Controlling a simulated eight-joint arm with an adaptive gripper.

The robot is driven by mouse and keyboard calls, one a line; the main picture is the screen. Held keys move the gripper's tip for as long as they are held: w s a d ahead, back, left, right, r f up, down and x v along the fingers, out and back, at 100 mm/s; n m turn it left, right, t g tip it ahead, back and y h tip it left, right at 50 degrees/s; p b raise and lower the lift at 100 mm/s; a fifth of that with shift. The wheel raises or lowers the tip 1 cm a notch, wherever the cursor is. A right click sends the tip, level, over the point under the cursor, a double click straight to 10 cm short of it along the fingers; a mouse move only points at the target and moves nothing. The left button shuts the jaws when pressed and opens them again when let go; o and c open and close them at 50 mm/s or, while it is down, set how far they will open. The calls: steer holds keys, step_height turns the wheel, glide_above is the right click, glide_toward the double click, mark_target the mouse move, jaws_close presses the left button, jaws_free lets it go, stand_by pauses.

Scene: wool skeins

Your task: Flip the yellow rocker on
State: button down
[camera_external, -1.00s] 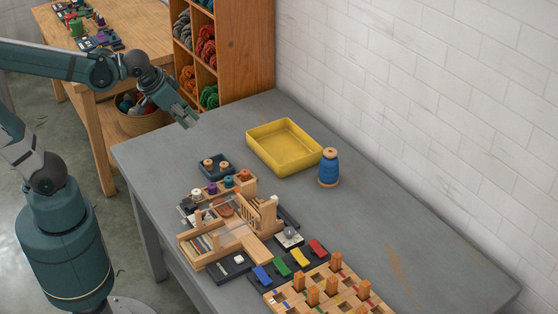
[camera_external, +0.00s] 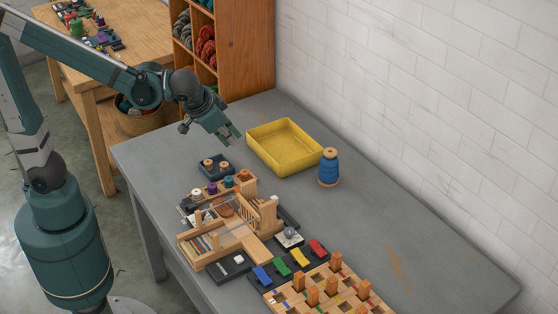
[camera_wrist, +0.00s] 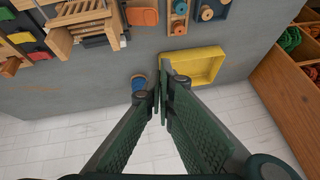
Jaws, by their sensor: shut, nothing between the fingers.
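The yellow rocker (camera_external: 299,258) sits between a green rocker (camera_external: 281,268) and a red rocker (camera_external: 318,248) on dark bases beside the wooden loom-like frame. It also shows at the upper left of the wrist view (camera_wrist: 20,37). Which way it is tipped is too small to tell. My gripper (camera_external: 234,141) is shut and empty, above the table's far part near the yellow tray, well apart from the rockers. In the wrist view its fingers (camera_wrist: 163,92) meet.
A blue rocker (camera_external: 262,275) and a pegged wooden board (camera_external: 335,297) are near the rockers. The wooden frame (camera_external: 220,245), a yellow tray (camera_external: 262,150), a blue spool (camera_external: 329,170) and a dark spool tray (camera_external: 215,173) share the table. The table's right part is clear.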

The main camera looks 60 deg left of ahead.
mark_target(298, 257)
steer(key=shift+t+y, duration=0.4)
steer(key=shift+t, duration=0.2)
steer(key=d+f, duration=0.1)
steer(key=d, duration=0.5)
steer(key=w+d+f, duration=0.1)
steer(key=d, duration=0.5)
steer(key=d+f+p, duration=0.1)
steer(key=d+f, duration=0.1)
steer(key=d, duration=0.4)
steer(key=shift+w+d, duration=0.1)
steer(key=shift+w, duration=0.05)
steer(key=s+d+f+t, duration=0.1)
steer(key=s+d+f, duration=0.2)
steer(key=d, duration=0.5)
steer(key=s+d+f+t, duration=0.1)
steer(key=s+d+f, duration=0.1)
steer(key=d, duration=0.7)
steer(key=shift+s+d+f+p, duration=0.25)
steer(key=shift+s+f+p, duration=0.05)
steer(key=shift+s+f, duration=0.1)
steer(key=shift+f, duration=0.1)
